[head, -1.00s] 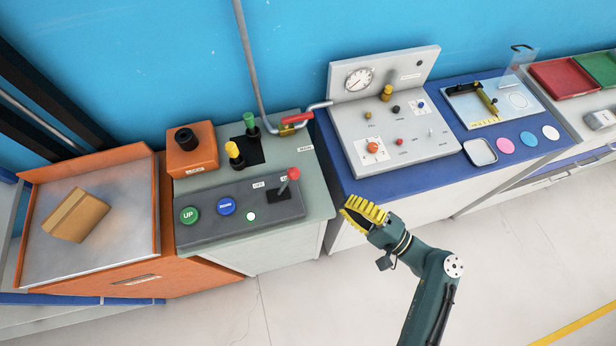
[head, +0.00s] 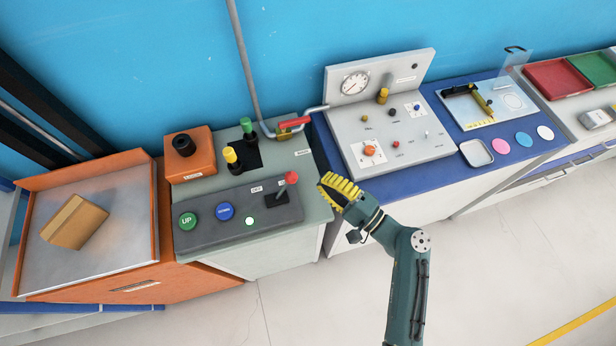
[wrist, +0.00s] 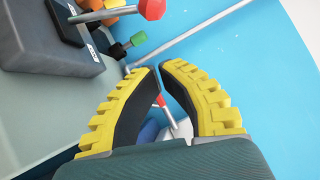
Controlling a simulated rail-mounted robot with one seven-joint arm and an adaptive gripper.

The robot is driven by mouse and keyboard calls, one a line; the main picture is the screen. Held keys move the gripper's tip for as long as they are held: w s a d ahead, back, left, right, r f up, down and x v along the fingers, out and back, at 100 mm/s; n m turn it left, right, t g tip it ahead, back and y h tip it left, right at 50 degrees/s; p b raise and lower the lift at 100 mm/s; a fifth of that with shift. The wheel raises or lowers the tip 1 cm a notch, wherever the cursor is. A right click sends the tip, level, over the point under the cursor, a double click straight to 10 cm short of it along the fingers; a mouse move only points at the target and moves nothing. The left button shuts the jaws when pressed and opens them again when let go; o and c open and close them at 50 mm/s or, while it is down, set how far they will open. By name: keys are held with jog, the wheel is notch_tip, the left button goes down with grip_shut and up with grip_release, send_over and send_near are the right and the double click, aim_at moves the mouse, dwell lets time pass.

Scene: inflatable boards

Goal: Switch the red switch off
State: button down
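The red switch (head: 291,177) is a red-knobbed lever at the right end of the dark control panel (head: 190,238). It leans right, away from the OFF label. In the wrist view its red knob (wrist: 152,9) shows at the top edge, cut off by the frame. My gripper (head: 322,184) has yellow ribbed fingers and is just right of the red knob, apart from it. In the wrist view my gripper's fingertips (wrist: 160,68) nearly meet, with nothing held between them.
The panel also bears a green UP button (head: 188,221), a blue button (head: 225,211) and a lit white button (head: 249,221). Yellow (head: 231,155) and green (head: 246,125) knobs and a red valve handle (head: 293,122) stand behind. A gauge console (head: 350,110) stands to the right.

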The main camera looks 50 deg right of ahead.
aim_at(284, 187)
jog(key=w+a, duration=0.1)
jog(key=w+a+r+p, duration=0.1)
jog(key=w, duration=0.1)
jog(key=shift+w+a+r, duration=0.1)
jog(key=shift+a, duration=0.3)
jog(key=shift+r, duration=0.15)
jog(key=shift+w+a+r+n+p, duration=0.1)
jog(key=shift+w+a+n+p, duration=0.15)
jog(key=shift+p, duration=0.25)
